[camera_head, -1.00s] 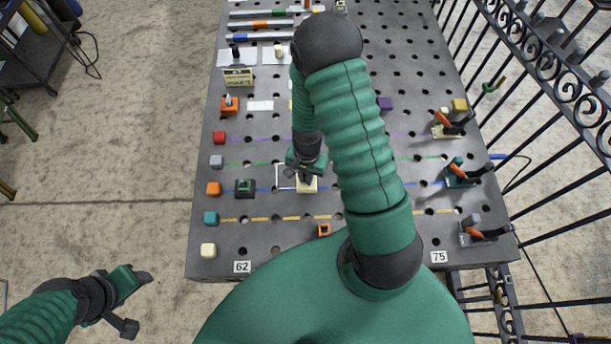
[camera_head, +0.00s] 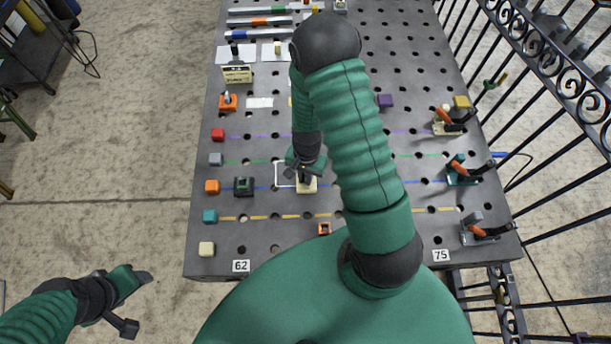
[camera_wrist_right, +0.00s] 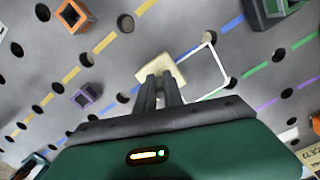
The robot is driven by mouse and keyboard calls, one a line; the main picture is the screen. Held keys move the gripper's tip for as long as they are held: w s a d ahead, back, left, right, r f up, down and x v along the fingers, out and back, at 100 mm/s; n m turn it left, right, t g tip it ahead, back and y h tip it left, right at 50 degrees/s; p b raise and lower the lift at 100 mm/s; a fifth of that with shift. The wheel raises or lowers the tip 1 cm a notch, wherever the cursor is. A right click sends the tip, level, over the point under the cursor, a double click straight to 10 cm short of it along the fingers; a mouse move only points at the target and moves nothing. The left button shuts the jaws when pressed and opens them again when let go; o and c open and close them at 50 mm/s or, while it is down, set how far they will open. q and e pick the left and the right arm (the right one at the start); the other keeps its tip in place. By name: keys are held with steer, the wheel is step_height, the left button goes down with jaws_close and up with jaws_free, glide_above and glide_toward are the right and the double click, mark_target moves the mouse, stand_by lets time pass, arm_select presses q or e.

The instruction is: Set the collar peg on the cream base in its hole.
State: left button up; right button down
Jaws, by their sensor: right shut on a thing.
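The cream base (camera_head: 307,186) sits on the dark pegboard table, just right of a white outlined square; it also shows in the wrist view (camera_wrist_right: 152,67). My right gripper (camera_head: 305,174) is right over the base, with its fingers pointing down at it. In the wrist view the fingers (camera_wrist_right: 161,82) are close together and cover part of the base. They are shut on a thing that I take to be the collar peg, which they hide. The hole in the base is also hidden. My left gripper (camera_head: 139,301) is open and empty, off the table at lower left.
A dark green block (camera_head: 244,186) stands left of the white outline (camera_head: 284,175). A small orange square part (camera_head: 324,228) lies in front of the base. Coloured cubes line the left edge, and toggle clamps (camera_head: 464,170) the right edge. My right arm covers the middle of the board.

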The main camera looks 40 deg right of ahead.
steer(key=shift+f, duration=0.35)
steer(key=c, duration=1.4)
jaws_free()
steer(key=r, duration=1.1)
steer(key=r+b, duration=0.1)
steer(key=r, duration=0.4)
steer(key=shift+w+d+r, duration=0.15)
steer(key=shift+d+r, duration=0.1)
steer(key=shift+r, duration=0.15)
